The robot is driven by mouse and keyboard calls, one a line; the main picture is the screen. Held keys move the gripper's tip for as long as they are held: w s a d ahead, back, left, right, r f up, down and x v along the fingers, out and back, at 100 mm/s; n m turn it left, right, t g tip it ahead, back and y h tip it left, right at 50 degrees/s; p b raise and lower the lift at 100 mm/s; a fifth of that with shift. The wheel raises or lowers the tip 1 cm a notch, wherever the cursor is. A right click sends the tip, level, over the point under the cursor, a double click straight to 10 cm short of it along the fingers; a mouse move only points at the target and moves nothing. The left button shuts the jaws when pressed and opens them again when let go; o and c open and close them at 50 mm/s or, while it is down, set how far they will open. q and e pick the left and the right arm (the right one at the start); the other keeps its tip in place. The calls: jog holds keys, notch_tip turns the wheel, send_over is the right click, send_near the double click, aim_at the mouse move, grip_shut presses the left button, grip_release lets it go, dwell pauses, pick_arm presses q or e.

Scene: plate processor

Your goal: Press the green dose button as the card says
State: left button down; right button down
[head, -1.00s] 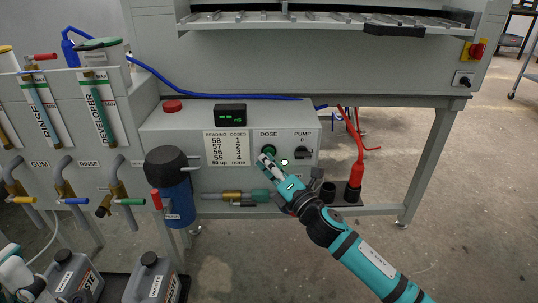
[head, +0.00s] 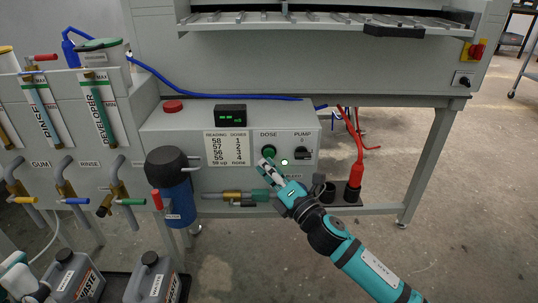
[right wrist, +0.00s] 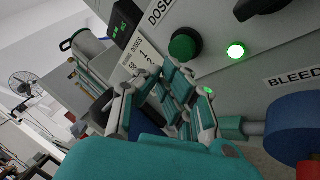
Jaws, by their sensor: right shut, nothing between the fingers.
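The green dose button (head: 269,151) sits on the grey panel under the word DOSE; it also shows in the right wrist view (right wrist: 184,46). My right gripper (head: 265,164) is shut and empty, its fingertips just below the button and apart from it in the right wrist view (right wrist: 172,76). The card (head: 227,148) pairs readings 58, 57, 56, 55 with doses 1, 2, 3, 4, and 59 up with none. The small display (head: 230,115) shows green digits too small to read surely. A teal and white part of my left arm shows at the lower left edge; its jaws are unclear.
A lit green lamp (head: 284,162) and the black pump knob (head: 302,153) are right of the button. A red knob (head: 173,106) tops the box. A blue filter (head: 172,190) stands left; pipe fittings (head: 237,196) run below. Open floor lies right.

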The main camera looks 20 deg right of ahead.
jog(key=shift+s+a+p, duration=0.15)
jog(key=shift+s+a, duration=0.1)
jog(key=shift+s, duration=0.55)
jog(key=shift+s+a+p, duration=0.15)
jog(key=shift+s+a, duration=0.05)
jog(key=shift+s, duration=0.6)
jog(key=shift+s+a+p, duration=0.15)
jog(key=shift+s+a, duration=0.1)
jog(key=shift+s, duration=0.55)
